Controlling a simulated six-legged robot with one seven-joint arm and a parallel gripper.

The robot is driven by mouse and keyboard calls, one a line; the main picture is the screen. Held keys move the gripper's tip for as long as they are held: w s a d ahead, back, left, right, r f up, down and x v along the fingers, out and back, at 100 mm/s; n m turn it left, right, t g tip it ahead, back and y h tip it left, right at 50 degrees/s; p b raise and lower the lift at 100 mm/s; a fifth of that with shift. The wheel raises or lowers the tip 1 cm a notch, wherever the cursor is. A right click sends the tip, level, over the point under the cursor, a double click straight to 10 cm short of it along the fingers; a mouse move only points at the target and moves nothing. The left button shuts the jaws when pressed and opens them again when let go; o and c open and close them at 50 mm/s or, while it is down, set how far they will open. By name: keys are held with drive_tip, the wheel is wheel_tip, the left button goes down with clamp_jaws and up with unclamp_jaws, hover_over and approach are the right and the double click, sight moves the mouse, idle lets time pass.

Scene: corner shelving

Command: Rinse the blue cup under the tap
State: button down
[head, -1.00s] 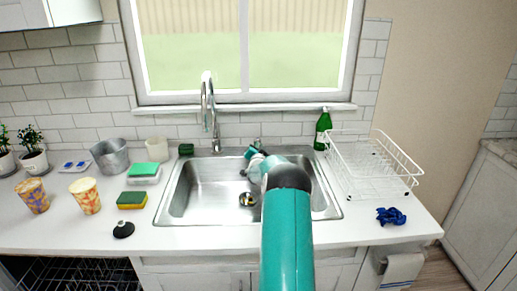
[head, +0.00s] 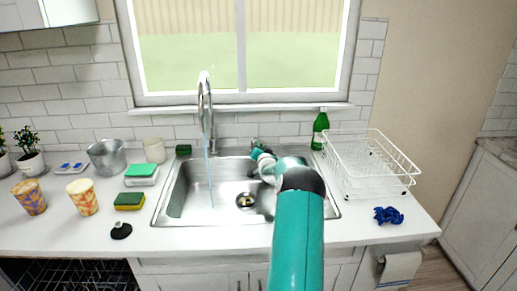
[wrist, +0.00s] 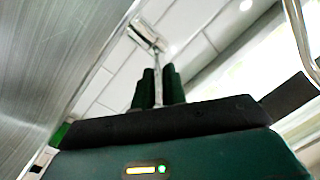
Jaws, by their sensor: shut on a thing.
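The chrome tap (head: 206,110) stands behind the steel sink (head: 172,205), and a thin stream of water (head: 209,180) falls from its spout into the left part of the basin. My gripper (head: 257,150) is at the back of the sink, right of the spout. In the wrist view its dark green fingers (wrist: 159,75) are close together around the lower end of a thin chrome lever (wrist: 155,48), which looks like the tap handle. The grip point itself is partly hidden. I see no blue cup in either view.
Two patterned cups (head: 82,197) (head: 29,196), sponges (head: 130,201), a metal bucket (head: 107,158) and a beige cup (head: 154,151) stand left. A green bottle (head: 320,131), white dish rack (head: 370,165) and crumpled blue cloth (head: 388,215) are right.

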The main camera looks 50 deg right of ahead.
drive_tip(key=shift+r, duration=0.1)
drive_tip(key=c, duration=1.4)
unclamp_jaws()
drive_tip(key=shift+c, duration=0.2)
drive_tip(key=v, duration=1.4)
drive_tip(key=shift+w, duration=0.1)
